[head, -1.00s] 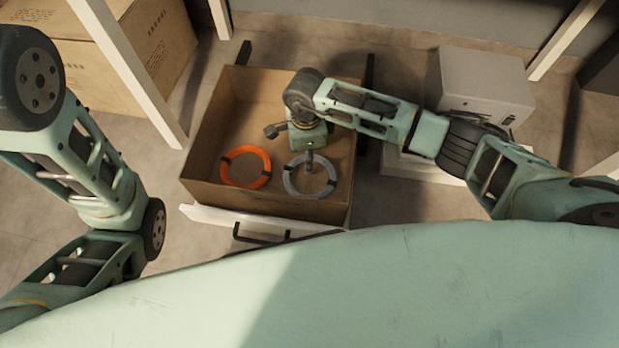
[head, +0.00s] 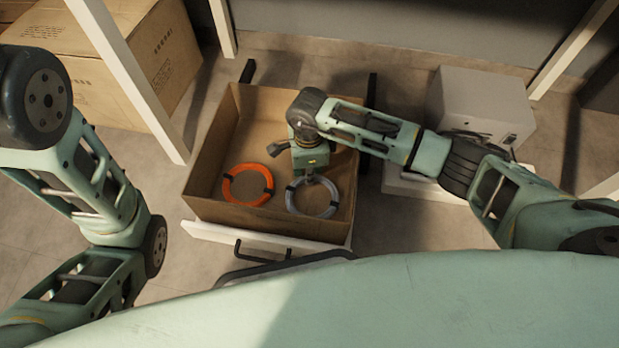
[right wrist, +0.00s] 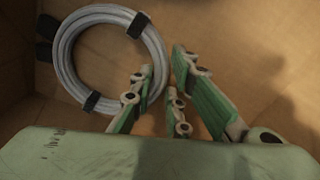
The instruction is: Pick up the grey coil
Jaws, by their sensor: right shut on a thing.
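My right gripper (head: 311,178) reaches down into the box at the coil's far side. In the right wrist view the coil (right wrist: 65,55) shows at upper left, and the fingers (right wrist: 160,70) are closed around its near right side. I cannot tell whether the coil is lifted off the box floor. My left arm is at the left of the head view; its gripper is out of view.
An orange coil (head: 248,203) lies in the box, left of the grey one. The box walls stand close around my right gripper.

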